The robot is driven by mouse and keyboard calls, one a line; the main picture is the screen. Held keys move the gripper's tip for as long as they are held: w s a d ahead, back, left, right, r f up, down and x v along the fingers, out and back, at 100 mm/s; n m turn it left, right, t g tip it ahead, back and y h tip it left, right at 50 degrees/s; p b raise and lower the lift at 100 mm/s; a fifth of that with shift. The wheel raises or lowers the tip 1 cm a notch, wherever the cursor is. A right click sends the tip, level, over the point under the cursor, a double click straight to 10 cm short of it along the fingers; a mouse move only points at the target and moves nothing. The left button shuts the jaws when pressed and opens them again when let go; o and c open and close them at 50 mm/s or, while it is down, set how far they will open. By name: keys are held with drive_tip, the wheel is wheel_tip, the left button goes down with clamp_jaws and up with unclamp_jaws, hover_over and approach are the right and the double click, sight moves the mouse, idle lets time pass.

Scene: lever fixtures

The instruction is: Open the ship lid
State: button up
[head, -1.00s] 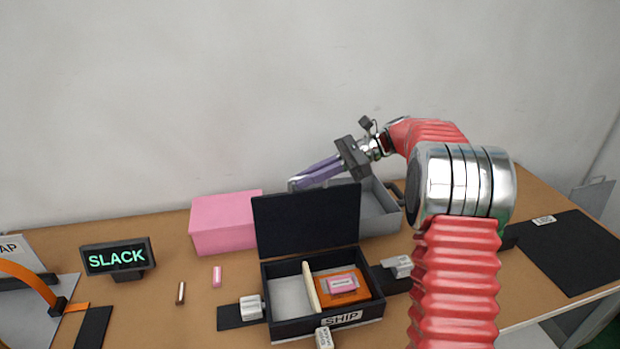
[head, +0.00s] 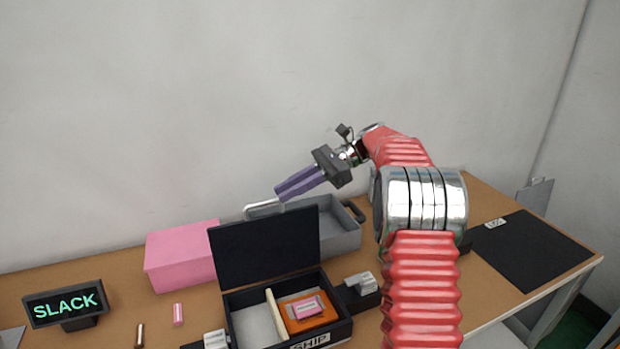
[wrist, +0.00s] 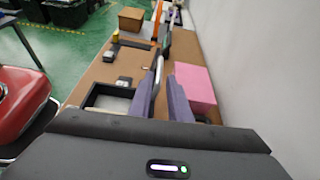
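The ship box (head: 340,331) is black with a label on its front, partly cut off by the lower edge. Its black lid (head: 265,247) stands upright along the back edge, so the box is open. A pale divider splits the inside; an orange block with a pink piece on top (head: 308,308) lies in the right compartment. A silver loop handle (head: 264,208) shows just above the lid's top edge. My gripper (head: 281,193) is above and behind the lid, near that handle. In the wrist view its purple fingers (wrist: 162,88) are apart with a visible gap; nothing is clearly held.
A pink box (head: 180,258) stands left of the lid and a grey tray (head: 340,235) behind it to the right. A SLACK sign (head: 66,305) and small pink and brown pieces are at left.

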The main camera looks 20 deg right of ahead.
drive_tip(key=v, duration=0.6)
drive_tip(key=shift+d, duration=0.2)
idle(0.4)
